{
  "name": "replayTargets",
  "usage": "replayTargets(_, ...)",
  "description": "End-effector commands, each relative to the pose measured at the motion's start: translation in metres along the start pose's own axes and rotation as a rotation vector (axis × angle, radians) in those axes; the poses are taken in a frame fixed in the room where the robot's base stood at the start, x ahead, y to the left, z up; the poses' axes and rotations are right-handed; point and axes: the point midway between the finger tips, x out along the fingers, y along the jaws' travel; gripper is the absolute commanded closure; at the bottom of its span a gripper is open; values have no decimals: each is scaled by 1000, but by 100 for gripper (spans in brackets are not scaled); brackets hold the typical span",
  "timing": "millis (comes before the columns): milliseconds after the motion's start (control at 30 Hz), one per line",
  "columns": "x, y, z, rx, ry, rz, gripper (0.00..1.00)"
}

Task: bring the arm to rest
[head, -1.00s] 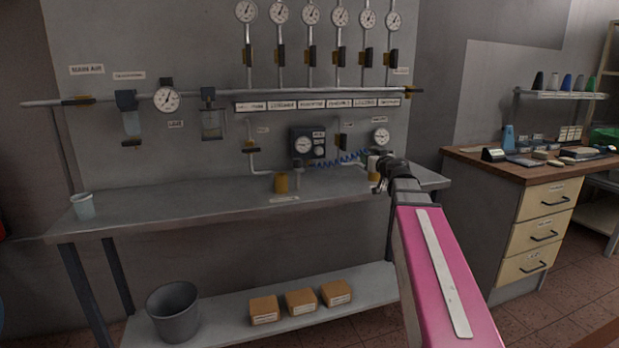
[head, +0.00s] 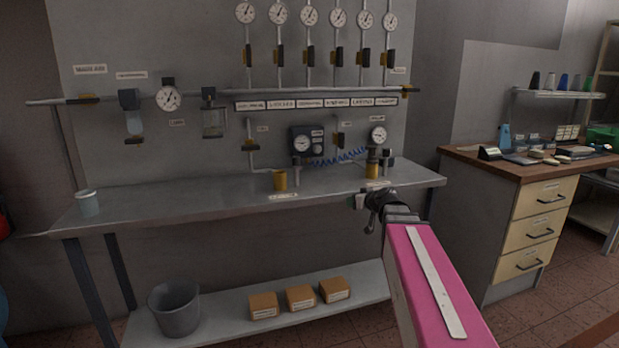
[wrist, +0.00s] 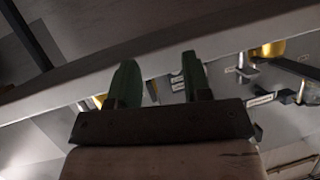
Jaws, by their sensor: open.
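My gripper (head: 360,202) is at the end of my pink arm, in front of the right part of the grey bench's front edge in the head view. In the wrist view, my gripper's two dark green fingers (wrist: 157,82) stand apart with nothing between them. The bench edge crosses just beyond the fingertips; I cannot tell the exact gap.
The grey bench (head: 180,205) carries a pale cup (head: 87,203) and two yellow cylinders (head: 280,180) (head: 372,170). A grey bucket (head: 175,308) and several boxes (head: 300,298) sit on the lower shelf. A wooden-topped drawer cabinet (head: 540,235) stands at right.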

Motion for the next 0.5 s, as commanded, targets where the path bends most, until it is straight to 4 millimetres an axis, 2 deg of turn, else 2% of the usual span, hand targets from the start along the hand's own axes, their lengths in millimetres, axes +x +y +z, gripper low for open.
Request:
replayTargets(33,2,-8,28,20,-71,-12,55)
replayTargets(100,5,-17,69,57,-191,-20,55)
replayTargets(267,-3,-34,165,150,-487,11,55)
replayTargets(400,-24,-43,242,227,-740,101,55)
replayTargets(500,-43,-46,285,269,-890,187,55)
